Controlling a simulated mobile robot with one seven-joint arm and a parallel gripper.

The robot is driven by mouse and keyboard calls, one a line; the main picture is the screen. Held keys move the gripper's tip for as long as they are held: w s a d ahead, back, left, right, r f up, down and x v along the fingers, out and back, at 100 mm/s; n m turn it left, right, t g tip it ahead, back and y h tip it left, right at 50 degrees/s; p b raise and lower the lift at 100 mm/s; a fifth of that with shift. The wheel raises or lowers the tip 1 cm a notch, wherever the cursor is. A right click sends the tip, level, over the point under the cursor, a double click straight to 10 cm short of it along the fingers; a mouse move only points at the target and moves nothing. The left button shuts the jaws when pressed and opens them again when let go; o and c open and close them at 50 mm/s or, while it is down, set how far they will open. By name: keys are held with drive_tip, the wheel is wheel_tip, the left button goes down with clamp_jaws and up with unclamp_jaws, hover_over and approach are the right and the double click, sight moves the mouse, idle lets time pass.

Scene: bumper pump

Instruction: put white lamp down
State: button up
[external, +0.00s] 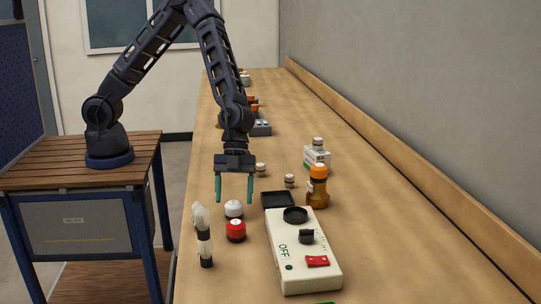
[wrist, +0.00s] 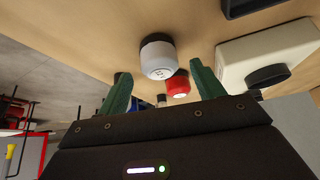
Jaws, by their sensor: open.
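The white lamp (external: 234,207) is a small white round-topped cylinder, standing on the wooden table beside the red lamp (external: 236,231). In the wrist view the white lamp (wrist: 159,62) shows a dark base against the table, and the red lamp (wrist: 179,86) is behind it. My gripper (external: 234,198) points down, with its two green fingers spread apart and nothing between them. The fingertips are just above and behind the white lamp in the external view. In the wrist view, the lamp appears between and beyond the fingers (wrist: 160,72), apart from both.
A cream control box (external: 303,270) with a red switch and a black tray (external: 278,199) stand to the right. A black-and-white cylinder (external: 204,240) stands at left, near the table edge. An orange-capped brown bottle (external: 318,190) and a white bottle (external: 317,158) are farther right.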

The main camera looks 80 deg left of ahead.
drive_tip(key=s+v, duration=0.1)
drive_tip(key=v, duration=0.8)
drive_tip(key=s+a+r+n+t+y, duration=0.1)
drive_tip(key=s+a+r+n+y, duration=0.15)
drive_tip(key=a+r, duration=0.45)
drive_tip(key=s+a+r+n+t+y, duration=0.1)
drive_tip(key=a+r+n+t, duration=0.2)
drive_tip(key=a, duration=0.9)
drive_tip(key=s+a+r+n+y, duration=0.15)
drive_tip(key=a+r+n, duration=0.25)
drive_tip(key=a, duration=0.5)
drive_tip(key=s+a+r+n+t, duration=0.1)
drive_tip(key=s+a+r+n, duration=0.2)
drive_tip(key=s+a, duration=0.6)
drive_tip(key=s+a+r+n, duration=0.4)
drive_tip(key=s+a+n, duration=0.3)
drive_tip(key=s+a, duration=0.2)
drive_tip(key=shift+s+a+r+n+t+y, duration=0.3)
drive_tip(key=shift+s+r+n+t+y, duration=0.05)
drive_tip(key=shift+s+t+y, duration=0.05)
